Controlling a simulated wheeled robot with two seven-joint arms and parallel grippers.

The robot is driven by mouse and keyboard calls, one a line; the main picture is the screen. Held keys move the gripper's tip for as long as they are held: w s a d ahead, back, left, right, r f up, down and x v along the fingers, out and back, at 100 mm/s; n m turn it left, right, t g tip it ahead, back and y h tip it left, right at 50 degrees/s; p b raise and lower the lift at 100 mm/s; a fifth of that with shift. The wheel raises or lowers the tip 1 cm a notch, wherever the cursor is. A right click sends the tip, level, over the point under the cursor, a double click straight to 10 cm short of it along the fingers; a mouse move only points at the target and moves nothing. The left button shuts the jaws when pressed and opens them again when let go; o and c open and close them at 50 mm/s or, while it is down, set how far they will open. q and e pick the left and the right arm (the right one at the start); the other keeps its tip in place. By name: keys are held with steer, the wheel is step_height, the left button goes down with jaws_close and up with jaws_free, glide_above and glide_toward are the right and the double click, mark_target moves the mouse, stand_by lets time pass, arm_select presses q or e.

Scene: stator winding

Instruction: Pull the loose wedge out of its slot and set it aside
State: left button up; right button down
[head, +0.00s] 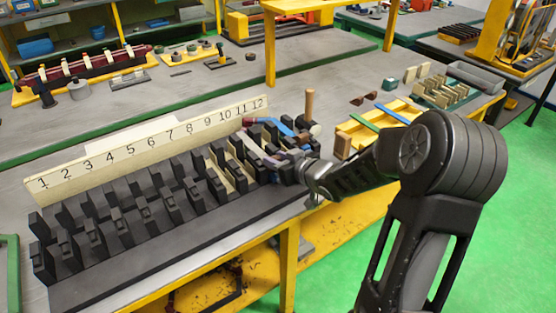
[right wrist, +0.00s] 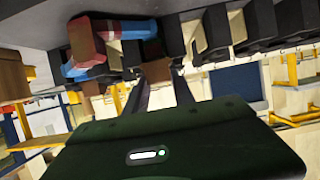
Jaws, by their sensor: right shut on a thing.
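The black slotted stator block (head: 140,262) lies along the front of the table, with a number board (head: 120,162) marked 1 to 12 behind it. My right gripper (head: 282,168) is at the block's right end, near slots 11 and 12. In the right wrist view its two fingers (right wrist: 164,92) are shut on a small brown piece, the loose wedge (right wrist: 157,70). The wedge is at the teeth of the block; I cannot tell how deep it sits in its slot. The gripper hides it in the head view. My left gripper is not in view.
A red and blue coil piece (right wrist: 105,42) is close beside the right fingers. A wooden peg (head: 309,104) stands behind the gripper. A yellow tray (head: 372,130) with coloured strips lies to the right.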

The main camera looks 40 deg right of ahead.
steer(key=c, duration=1)
jaws_free()
steer(key=v, duration=0.7)
steer(key=shift+s+r, duration=0.2)
steer(key=shift+s, duration=0.15)
steer(key=shift+f, duration=0.1)
